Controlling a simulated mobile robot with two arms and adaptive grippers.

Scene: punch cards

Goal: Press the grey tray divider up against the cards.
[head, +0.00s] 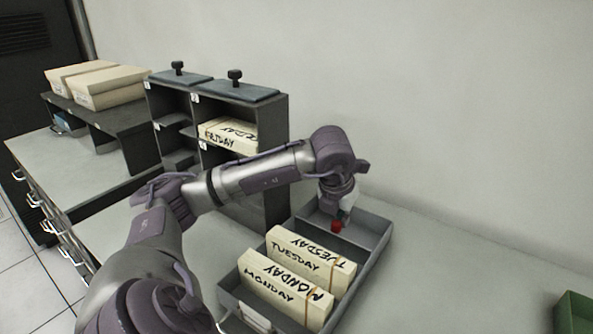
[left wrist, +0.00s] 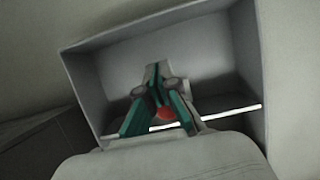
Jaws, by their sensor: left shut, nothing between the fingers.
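The grey tray (head: 384,246) holds two banded card blocks, the Monday block (head: 272,292) in front and the Tuesday block (head: 308,262) behind it. The grey divider (head: 350,242) stands across the tray behind Tuesday, with a red knob (head: 336,226); I cannot tell exactly how wide the gap to the cards is. My left gripper (head: 343,214) is shut and empty, pointing down at the tray's far end beside the knob. In the left wrist view its teal fingers (left wrist: 157,72) meet, and the divider's bright edge (left wrist: 228,111) crosses below. Contact with the divider is unclear. My right gripper is out of view.
A dark pigeonhole rack (head: 276,150) with a Friday block (head: 229,133) stands behind my left arm. Cream boxes (head: 110,85) sit on a shelf at far left. A green bin (head: 576,314) is at lower right. The counter right of the tray is clear.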

